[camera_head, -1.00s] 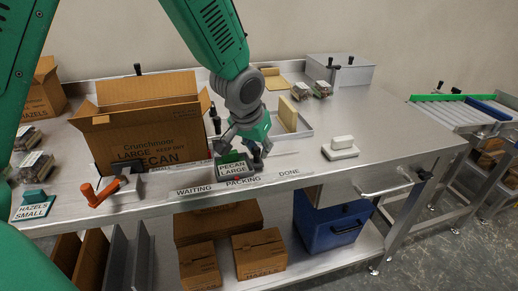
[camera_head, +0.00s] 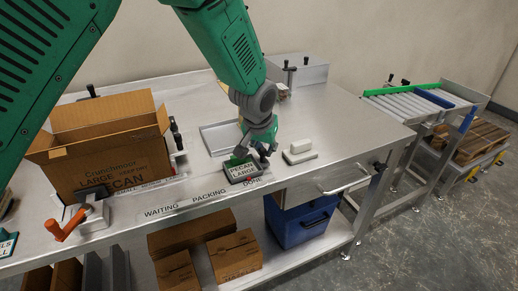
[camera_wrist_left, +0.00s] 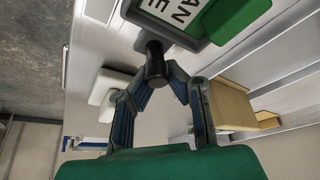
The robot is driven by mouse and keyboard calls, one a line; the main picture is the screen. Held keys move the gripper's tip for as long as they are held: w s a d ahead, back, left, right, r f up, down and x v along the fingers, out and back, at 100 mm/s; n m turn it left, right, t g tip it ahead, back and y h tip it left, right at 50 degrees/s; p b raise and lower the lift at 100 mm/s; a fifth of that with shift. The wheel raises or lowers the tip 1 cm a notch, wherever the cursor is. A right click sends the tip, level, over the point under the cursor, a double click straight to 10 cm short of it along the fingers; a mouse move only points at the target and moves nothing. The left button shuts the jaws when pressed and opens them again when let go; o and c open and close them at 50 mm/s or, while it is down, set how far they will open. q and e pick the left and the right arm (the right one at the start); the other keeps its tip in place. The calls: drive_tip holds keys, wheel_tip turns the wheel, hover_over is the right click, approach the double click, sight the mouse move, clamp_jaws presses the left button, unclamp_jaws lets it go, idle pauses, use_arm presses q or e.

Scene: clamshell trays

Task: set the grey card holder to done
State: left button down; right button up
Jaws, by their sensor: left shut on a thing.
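The card holder (camera_head: 243,172) carries a card reading PECAN LARGE and shows grey and green parts. It stands at the bench's front edge, behind the DONE end of the label strip (camera_head: 180,207). My left gripper (camera_head: 262,153) is just behind it. In the left wrist view the fingers of my left gripper (camera_wrist_left: 155,82) are closed around a black knob (camera_wrist_left: 156,62) on the holder (camera_wrist_left: 205,22). Whether the holder touches the bench is unclear. My right gripper is out of view.
A large open pecan carton (camera_head: 105,150) stands left, near an orange-handled device (camera_head: 75,220). A shallow tray (camera_head: 222,138) lies behind the gripper. A white block (camera_head: 299,151) sits right of the holder. The bench further right is clear.

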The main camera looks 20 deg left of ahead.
sight(262, 169)
use_arm(q)
drive_tip(key=c, duration=1.8)
unclamp_jaws()
drive_tip(key=shift+s+d, duration=0.2)
drive_tip(key=shift+d, duration=0.15)
drive_tip(key=o, duration=0.3)
drive_tip(key=shift+s+d+r, duration=0.1)
drive_tip(key=shift+s+r, duration=0.05)
drive_tip(key=shift+o, duration=0.2)
drive_tip(key=shift+s+d+r, duration=0.1)
drive_tip(key=shift+d, duration=0.25)
drive_tip(key=shift+a, duration=0.35)
drive_tip(key=shift+a+r, duration=0.15)
drive_tip(key=shift+r, duration=0.1)
drive_tip(key=v, duration=1.1)
drive_tip(key=shift+d, duration=0.2)
